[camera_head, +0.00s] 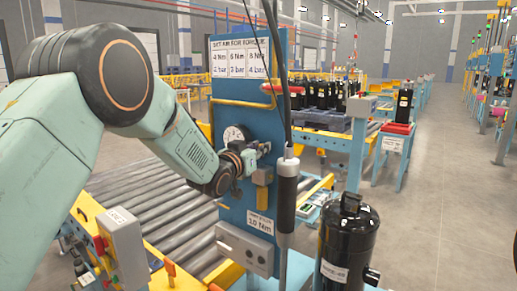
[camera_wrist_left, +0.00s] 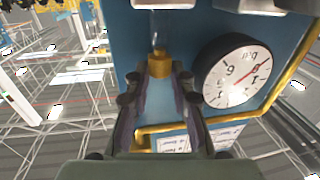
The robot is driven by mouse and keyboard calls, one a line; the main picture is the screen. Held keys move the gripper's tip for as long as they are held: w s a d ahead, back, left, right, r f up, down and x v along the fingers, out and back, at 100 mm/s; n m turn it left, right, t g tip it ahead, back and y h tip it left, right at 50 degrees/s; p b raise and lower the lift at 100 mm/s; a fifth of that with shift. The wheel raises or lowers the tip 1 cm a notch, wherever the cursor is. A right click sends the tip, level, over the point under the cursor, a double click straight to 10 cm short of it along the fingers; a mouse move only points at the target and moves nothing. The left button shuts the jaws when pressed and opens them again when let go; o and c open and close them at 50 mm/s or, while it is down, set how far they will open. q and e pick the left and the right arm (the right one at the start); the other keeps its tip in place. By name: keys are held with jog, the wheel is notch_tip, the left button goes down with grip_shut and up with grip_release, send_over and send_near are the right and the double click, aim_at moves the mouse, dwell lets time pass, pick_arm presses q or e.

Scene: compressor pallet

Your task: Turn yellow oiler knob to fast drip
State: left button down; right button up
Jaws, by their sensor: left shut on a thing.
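The yellow oiler knob (camera_wrist_left: 159,66) sits below a small clear part on the blue panel in the left wrist view. My left gripper (camera_wrist_left: 158,78) is shut on it, with one dark finger on each side. In the head view my left gripper (camera_head: 250,158) reaches the blue panel (camera_head: 228,100) just right of and below the round gauge. The knob itself is hard to make out there behind the fingers. My right gripper is not in view.
The pressure gauge (camera_wrist_left: 237,70) is close beside the fingers, and a yellow pipe (camera_wrist_left: 293,75) runs past it. A hanging dark tool (camera_head: 287,195) is right of the panel. A black compressor (camera_head: 347,245) stands at front right; a roller conveyor (camera_head: 150,205) lies left.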

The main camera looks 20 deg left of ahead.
pick_arm(q)
jog(key=shift+f, duration=0.2)
jog(key=c, duration=1.4)
grip_release()
jog(key=shift+r, duration=0.1)
jog(key=s, duration=0.4)
jog(key=s+a, duration=0.1)
jog(key=s, duration=0.3)
jog(key=s+a, duration=0.1)
jog(key=s, duration=0.3)
jog(key=shift+w, duration=0.1)
